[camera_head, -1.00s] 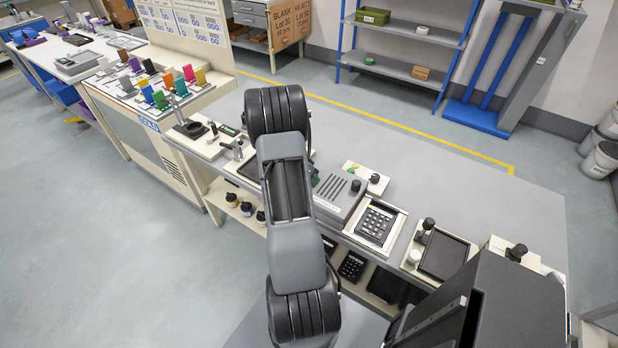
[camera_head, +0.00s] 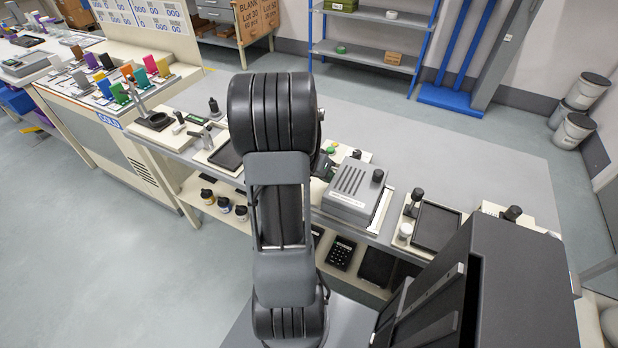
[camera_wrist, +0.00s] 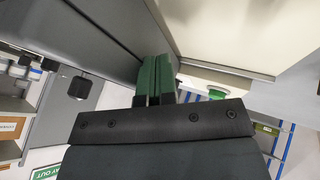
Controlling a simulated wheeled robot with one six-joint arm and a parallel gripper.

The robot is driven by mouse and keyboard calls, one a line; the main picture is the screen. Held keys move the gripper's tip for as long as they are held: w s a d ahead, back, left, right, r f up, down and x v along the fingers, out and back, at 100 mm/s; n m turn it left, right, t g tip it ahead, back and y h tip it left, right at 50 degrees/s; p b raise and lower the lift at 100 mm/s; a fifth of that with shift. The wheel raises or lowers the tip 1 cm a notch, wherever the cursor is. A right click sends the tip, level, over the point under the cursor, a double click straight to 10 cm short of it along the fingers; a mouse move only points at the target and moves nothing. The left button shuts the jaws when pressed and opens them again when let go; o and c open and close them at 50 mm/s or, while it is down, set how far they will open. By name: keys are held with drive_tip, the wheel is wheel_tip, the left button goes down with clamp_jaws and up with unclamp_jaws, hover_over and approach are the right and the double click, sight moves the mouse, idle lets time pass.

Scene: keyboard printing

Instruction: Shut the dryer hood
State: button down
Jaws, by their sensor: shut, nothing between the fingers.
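The dryer hood (camera_head: 352,187) is a grey slotted box with a black knob (camera_head: 378,175). It sits over the right part of its pale base on the bench, and no calculator-like keyboard shows there. My gripper (camera_head: 324,166) is mostly hidden behind my arm, at the hood's left end. In the wrist view its green fingers (camera_wrist: 155,80) are together and empty. They are beside a large grey surface (camera_wrist: 95,35), likely the hood, with a black knob (camera_wrist: 82,88) beyond. I cannot tell whether they touch it.
Left of my arm are a dark tray (camera_head: 226,157) and a small stand (camera_head: 157,121). Right of the hood are a white pot (camera_head: 405,231) and a black pad (camera_head: 437,226). Small dark keyboards (camera_head: 341,252) lie on the lower shelf. The bench top behind is clear.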

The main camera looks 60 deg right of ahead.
sight(335, 177)
drive_tip(key=shift+s+b, duration=0.6)
drive_tip(key=shift+s, duration=1)
drive_tip(key=shift+w+b, duration=0.3)
drive_tip(key=shift+w, duration=0.05)
drive_tip(key=w+b, duration=0.1)
drive_tip(key=w, duration=0.2)
drive_tip(key=shift+w+f, duration=0.15)
drive_tip(key=shift+w, duration=0.05)
drive_tip(key=v, duration=1)
drive_tip(key=shift+r, duration=0.2)
drive_tip(key=shift+w, duration=0.1)
